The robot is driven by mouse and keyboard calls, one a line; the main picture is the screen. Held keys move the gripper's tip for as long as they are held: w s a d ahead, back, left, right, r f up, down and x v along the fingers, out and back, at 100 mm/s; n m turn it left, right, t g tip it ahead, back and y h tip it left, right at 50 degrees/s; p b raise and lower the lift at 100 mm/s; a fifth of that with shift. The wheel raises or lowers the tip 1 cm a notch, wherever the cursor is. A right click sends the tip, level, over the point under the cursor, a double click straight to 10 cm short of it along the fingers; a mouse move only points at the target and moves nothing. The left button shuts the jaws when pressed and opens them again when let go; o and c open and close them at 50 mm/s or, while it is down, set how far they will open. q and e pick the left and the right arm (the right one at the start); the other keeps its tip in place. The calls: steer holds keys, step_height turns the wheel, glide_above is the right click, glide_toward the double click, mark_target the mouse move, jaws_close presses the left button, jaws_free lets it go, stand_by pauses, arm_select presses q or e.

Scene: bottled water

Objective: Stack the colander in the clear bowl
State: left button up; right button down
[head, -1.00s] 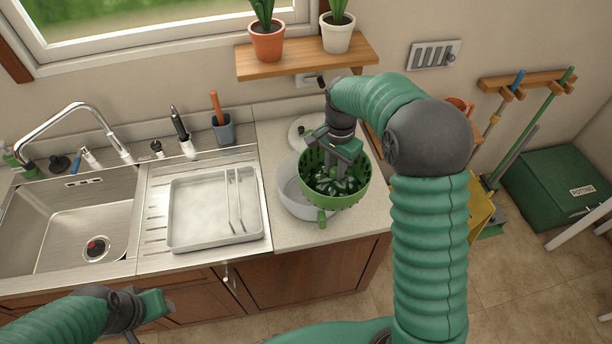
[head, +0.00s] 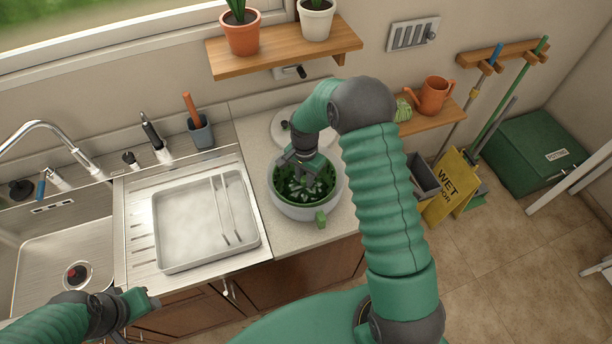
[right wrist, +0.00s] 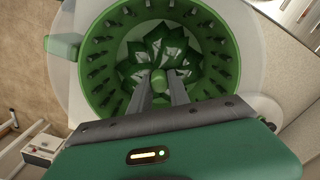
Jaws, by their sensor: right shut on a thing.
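The green colander (head: 331,180) sits down inside the clear bowl (head: 297,212) on the counter right of the sink. Its green side handle sticks out over the bowl's front edge. In the right wrist view the colander (right wrist: 102,67) shows peg-like holes and a leafy pattern at its bottom, with the bowl's pale rim (right wrist: 66,84) around it. My right gripper (head: 303,178) reaches down inside the colander. Its fingers (right wrist: 160,82) are shut on a green knob at the colander's centre. My left gripper (head: 145,304) is at the lower left, away from both; its finger opening is unclear.
A steel tray (head: 168,258) with two rods lies on the drainboard left of the bowl. A white round lid-like thing (head: 281,118) lies behind the bowl. A wooden shelf (head: 262,61) with two pots hangs above. The counter's front edge is close.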

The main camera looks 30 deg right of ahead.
steer(key=shift+w+a+f, duration=0.15)
steer(key=shift+a, duration=0.05)
steer(key=shift+s+d+f, duration=0.15)
steer(key=shift+s+d, duration=0.2)
steer(key=c, duration=1.2)
jaws_free()
steer(key=shift+d+f, duration=0.15)
steer(key=shift+d, duration=0.05)
steer(key=shift+c, duration=0.2)
steer(key=shift+w+a, duration=0.2)
steer(key=shift+a, duration=0.1)
step_height(320, 180, up, 12)
steer(key=b, duration=0.3)
steer(key=s+a+n+t, duration=0.3)
steer(key=s+a+n, duration=1)
steer(key=s, duration=0.4)
arm_select(q)
steer(key=s+b+x, duration=0.1)
steer(key=b+x, duration=0.3)
steer(key=x, duration=0.3)
steer(key=shift+s+a, duration=0.15)
steer(key=shift+s, duration=0.3)
arm_select(e)
steer(key=shift+n, duration=0.3)
steer(key=f, duration=0.3)
steer(key=d+f, duration=0.1)
steer(key=f, duration=0.1)
steer(key=shift+w+d, duration=0.1)
steer(key=shift+w, duration=0.25)
